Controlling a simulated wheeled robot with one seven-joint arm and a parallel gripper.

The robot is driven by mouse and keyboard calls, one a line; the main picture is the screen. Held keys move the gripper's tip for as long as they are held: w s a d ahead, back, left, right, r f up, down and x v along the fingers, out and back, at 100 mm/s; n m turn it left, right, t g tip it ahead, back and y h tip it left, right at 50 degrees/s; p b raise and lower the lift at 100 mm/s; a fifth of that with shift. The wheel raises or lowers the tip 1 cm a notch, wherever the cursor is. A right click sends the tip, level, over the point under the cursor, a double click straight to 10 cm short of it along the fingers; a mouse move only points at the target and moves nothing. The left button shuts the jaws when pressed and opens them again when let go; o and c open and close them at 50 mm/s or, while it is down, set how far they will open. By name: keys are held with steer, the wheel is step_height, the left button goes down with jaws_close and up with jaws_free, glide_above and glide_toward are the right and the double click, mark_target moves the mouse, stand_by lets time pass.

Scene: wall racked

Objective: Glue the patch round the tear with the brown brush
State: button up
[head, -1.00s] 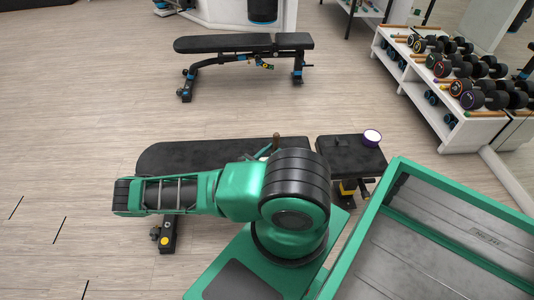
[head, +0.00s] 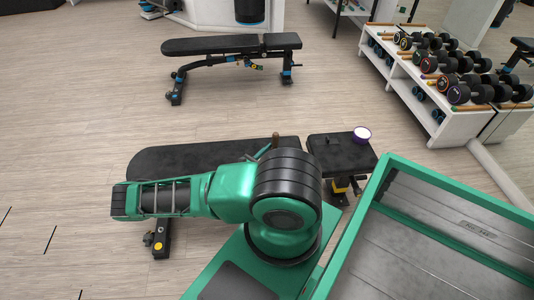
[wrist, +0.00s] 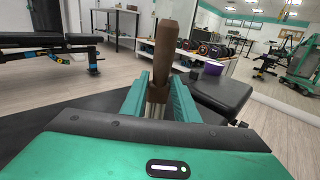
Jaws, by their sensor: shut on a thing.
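The brown brush (wrist: 163,48) stands with its handle up between the teal fingers of my gripper (wrist: 160,92), which is shut on it. I cannot make out the patch or the tear.
A second black bench (head: 232,46) stands farther back. A white rack with several dumbbells (head: 440,110) stands at the right by a mirror. A green-rimmed grey tray (head: 440,232) fills the lower right. The floor between the benches and at the left is clear.

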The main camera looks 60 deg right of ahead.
mark_target(275, 139)
steer(key=shift+s+d+f, duration=0.1)
steer(key=shift+s+d, duration=0.35)
steer(key=shift+s, duration=0.1)
steer(key=shift+r, duration=3.5)
steer(key=shift+w, duration=0.1)
